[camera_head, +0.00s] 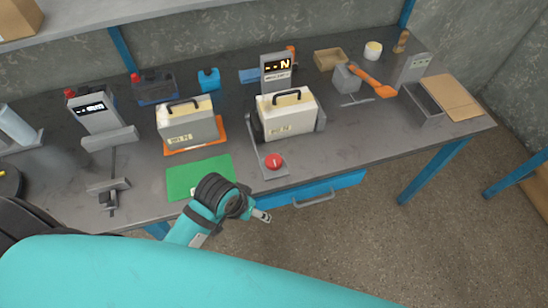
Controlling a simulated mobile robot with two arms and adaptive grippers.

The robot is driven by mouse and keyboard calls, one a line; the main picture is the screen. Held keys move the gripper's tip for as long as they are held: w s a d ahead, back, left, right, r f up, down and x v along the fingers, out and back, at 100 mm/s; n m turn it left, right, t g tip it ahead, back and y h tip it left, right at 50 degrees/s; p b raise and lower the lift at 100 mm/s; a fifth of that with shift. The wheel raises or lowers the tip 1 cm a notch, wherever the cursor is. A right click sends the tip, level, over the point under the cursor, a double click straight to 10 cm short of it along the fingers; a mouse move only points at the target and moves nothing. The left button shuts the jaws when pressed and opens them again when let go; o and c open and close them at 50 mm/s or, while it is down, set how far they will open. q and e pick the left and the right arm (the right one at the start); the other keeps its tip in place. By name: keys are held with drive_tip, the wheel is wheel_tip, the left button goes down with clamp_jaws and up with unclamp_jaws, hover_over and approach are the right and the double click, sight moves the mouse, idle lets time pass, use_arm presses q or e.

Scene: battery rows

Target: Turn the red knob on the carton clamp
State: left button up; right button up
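The red knob (274,161) sits on a grey plate at the front of the carton clamp (258,148), near the table's front edge. The clamp has side jaws and a display post (276,70) behind. A cream and grey carton (288,116) with a black handle stands between the jaws. My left gripper (263,216) is in front of the table edge, below the knob in the picture and apart from it. Its fingers are small and seen from the side, so I cannot tell whether they are open. My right gripper is not in view.
A green mat (200,177) lies left of the knob. A second carton (188,129) stands on an orange base (196,149). Another display device (97,112) is further left. A blue drawer (316,193) with a handle is under the table edge. The tabletop right of the clamp is partly clear.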

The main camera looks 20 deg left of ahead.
use_arm(q)
drive_tip(key=w+d+r+n+g, duration=0.1)
drive_tip(key=w+d+r, duration=0.3)
drive_tip(key=w+r, duration=0.4)
drive_tip(key=n+g+y, duration=0.2)
drive_tip(key=n, duration=0.2)
approach(274, 161)
drive_tip(key=shift+n, duration=0.3)
wheel_tip(274, 161, down, 9)
drive_tip(key=shift+a+f+p, duration=0.15)
drive_tip(key=shift+f+p, duration=0.1)
drive_tip(key=shift+p, duration=0.75)
drive_tip(key=shift+c, duration=0.4)
drive_tip(key=c, duration=1.1)
drive_tip(key=shift+r, duration=0.1)
